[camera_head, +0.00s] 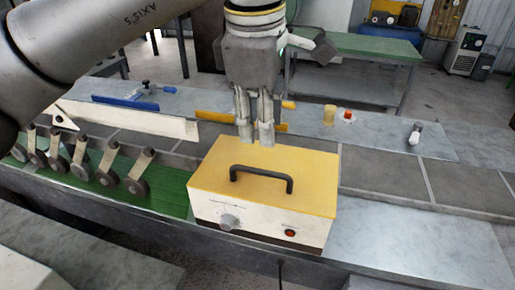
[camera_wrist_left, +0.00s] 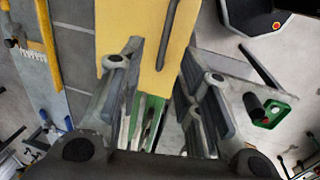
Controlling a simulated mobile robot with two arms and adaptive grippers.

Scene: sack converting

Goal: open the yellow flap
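The yellow flap (camera_head: 250,165) is the flat yellow top of a white box (camera_head: 245,221). It lies level on the box, and a black bar handle (camera_head: 262,174) stands up from it. My left gripper (camera_head: 255,137) points down just above the far edge of the flap in the head view, beyond the handle, and holds nothing. In the left wrist view the gripper's fingers (camera_wrist_left: 165,95) stand apart, with the yellow flap (camera_wrist_left: 135,35) and its dark handle (camera_wrist_left: 168,35) ahead of them. Whether a finger touches the flap is unclear. My right gripper is not seen.
The box front has a grey knob (camera_head: 229,221) and a red button (camera_head: 291,232). Left of it, several rollers on arms (camera_head: 88,170) stand over a green belt (camera_head: 172,198). A yellow cylinder (camera_head: 329,114) and a red-topped button (camera_head: 346,116) sit behind. The bench at front right is clear.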

